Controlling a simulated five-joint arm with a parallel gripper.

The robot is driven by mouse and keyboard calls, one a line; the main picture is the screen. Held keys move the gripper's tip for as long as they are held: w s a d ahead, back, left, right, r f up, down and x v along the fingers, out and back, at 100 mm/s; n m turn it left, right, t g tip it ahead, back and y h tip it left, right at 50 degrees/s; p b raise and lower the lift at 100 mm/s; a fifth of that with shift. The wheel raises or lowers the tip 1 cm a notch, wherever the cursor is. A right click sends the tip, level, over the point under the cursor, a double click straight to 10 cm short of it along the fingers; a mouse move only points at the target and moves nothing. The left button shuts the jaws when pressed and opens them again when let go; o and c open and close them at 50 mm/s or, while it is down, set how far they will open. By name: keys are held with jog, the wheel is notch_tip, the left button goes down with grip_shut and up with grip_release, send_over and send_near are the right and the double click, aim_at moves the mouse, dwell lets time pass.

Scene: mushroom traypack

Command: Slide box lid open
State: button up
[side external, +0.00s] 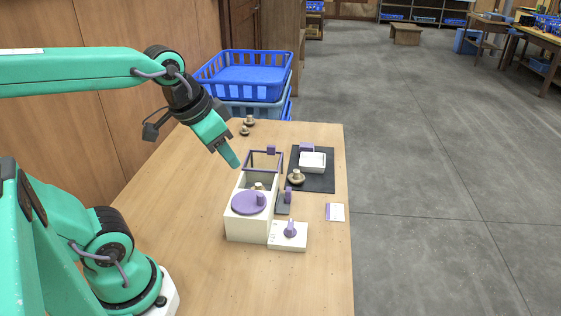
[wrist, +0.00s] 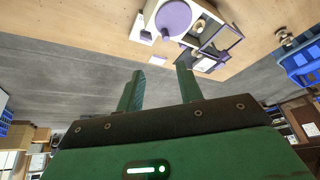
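A cream box (side external: 247,226) stands on the wooden table. A round purple disc (side external: 246,203) with a knob lies over its near part, and it also shows in the wrist view (wrist: 173,18). The far part of the box looks open, with a mushroom (side external: 258,186) partly visible by the disc. A thin purple frame (side external: 264,153) stands at the far end. I cannot tell which part is the sliding lid. My gripper (side external: 237,163) is above the far left of the box, apart from it. In the wrist view its fingers (wrist: 158,82) are spread with nothing between them.
A white block with a purple knob (side external: 289,236) stands right of the box. A dark mat (side external: 318,182) holds a white tray (side external: 313,162), with a mushroom (side external: 296,177) at its edge. Blue crates (side external: 245,75) stand beyond the table's far end. The table's left side is clear.

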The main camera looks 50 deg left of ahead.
jog(key=w+a+r+m+g, duration=0.15)
jog(key=w+a, duration=0.25)
jog(key=w, duration=0.4)
jog(key=m+g, duration=0.4)
jog(key=m, duration=0.3)
send_over(271, 146)
jog(key=shift+n+t, duration=0.25)
notch_tip(271, 146, down, 10)
jog(key=shift+d, duration=0.15)
jog(key=shift+a+f, duration=0.25)
jog(key=shift+f, duration=0.15)
jog(key=shift+f, duration=3.8)
grip_shut()
